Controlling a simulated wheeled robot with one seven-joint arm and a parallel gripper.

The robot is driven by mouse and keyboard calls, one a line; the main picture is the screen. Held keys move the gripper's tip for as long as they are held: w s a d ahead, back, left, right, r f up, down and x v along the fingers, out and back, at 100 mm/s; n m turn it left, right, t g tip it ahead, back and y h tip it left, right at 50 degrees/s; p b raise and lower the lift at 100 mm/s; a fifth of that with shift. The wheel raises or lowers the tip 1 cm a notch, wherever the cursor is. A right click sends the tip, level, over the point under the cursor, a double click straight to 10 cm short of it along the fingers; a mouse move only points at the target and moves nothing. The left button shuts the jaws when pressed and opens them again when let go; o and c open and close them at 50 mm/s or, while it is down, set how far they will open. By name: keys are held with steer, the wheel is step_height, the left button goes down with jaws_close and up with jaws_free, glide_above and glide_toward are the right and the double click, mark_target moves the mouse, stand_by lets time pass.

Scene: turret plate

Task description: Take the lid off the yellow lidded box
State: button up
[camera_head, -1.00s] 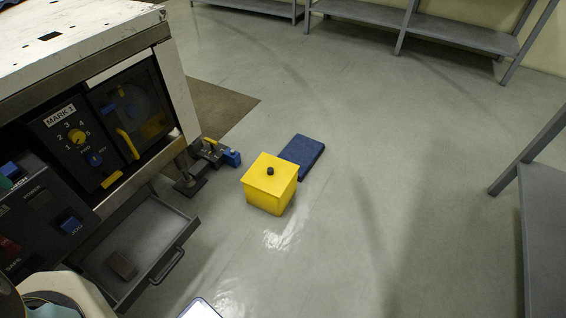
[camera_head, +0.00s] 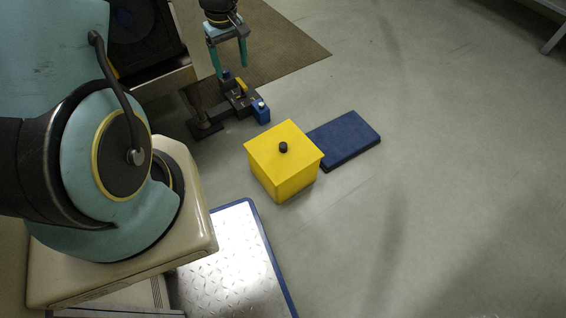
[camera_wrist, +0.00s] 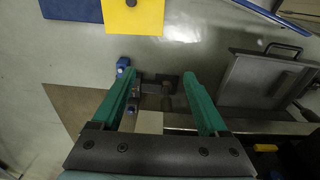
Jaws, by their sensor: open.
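The yellow lidded box (camera_head: 284,168) stands on the floor in the middle of the head view. Its lid (camera_head: 270,145) is on, with a small black knob (camera_head: 283,147) on top. My gripper (camera_head: 229,62) is open and empty, up and to the left of the box in the head view, with two green fingers pointing down. In the wrist view my gripper (camera_wrist: 160,82) shows its fingers spread apart. The box (camera_wrist: 135,18) is cut off at the top edge there, beyond the fingertips, with its knob (camera_wrist: 131,3) partly visible.
A dark blue mat (camera_head: 343,139) lies on the floor right of the box. A dark clamp-like fixture with a blue block (camera_head: 261,111) sits left of the box. A pulled-out grey drawer (camera_wrist: 262,81) shows in the wrist view.

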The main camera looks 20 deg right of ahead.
steer(key=s+d+f+n+b, duration=0.15)
steer(key=d+f+b, duration=0.35)
steer(key=f, duration=0.7)
steer(key=s+d+f+n+b, duration=0.15)
steer(key=d+f+b, duration=0.25)
steer(key=d+f, duration=0.55)
steer(key=b, duration=0.1)
glide_above(284, 145)
steer(key=shift+m+g, duration=0.3)
steer(key=shift+m, duration=0.1)
steer(key=f, duration=0.8)
steer(key=shift+w+a+f, duration=0.2)
steer(key=shift+w+f, duration=0.05)
steer(key=shift+f, duration=0.15)
steer(key=shift+s+d+f+b, duration=0.15)
steer(key=shift+f+b, duration=0.3)
steer(key=shift+f, duration=1.05)
steer(key=shift+s+a+f+b, duration=0.1)
steer(key=shift+f+b, duration=0.35)
steer(key=shift+f, duration=1.05)
jaws_close()
